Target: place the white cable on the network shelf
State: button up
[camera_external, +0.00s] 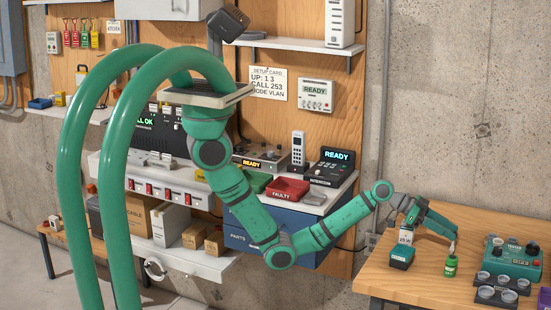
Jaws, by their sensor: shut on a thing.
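My gripper (451,238) is over the wooden table at the right, its fingers pointing down and right. It appears shut on the white top of a small green bottle (450,266); the grip is small in view. I cannot tell whether the bottle touches the table.
The wooden table (405,284) also bears a teal tester (513,258), a tray of round cups (500,288) and a dark teal block (401,257) beside my gripper. A workbench with a red tray (288,189) and consoles stands behind my arm. The low shelf (205,268) holds several boxes.

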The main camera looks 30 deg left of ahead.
jog(key=o, duration=1.1)
jog(key=shift+o, duration=0.4)
jog(key=v, duration=1)
jog(key=shift+a, duration=0.4)
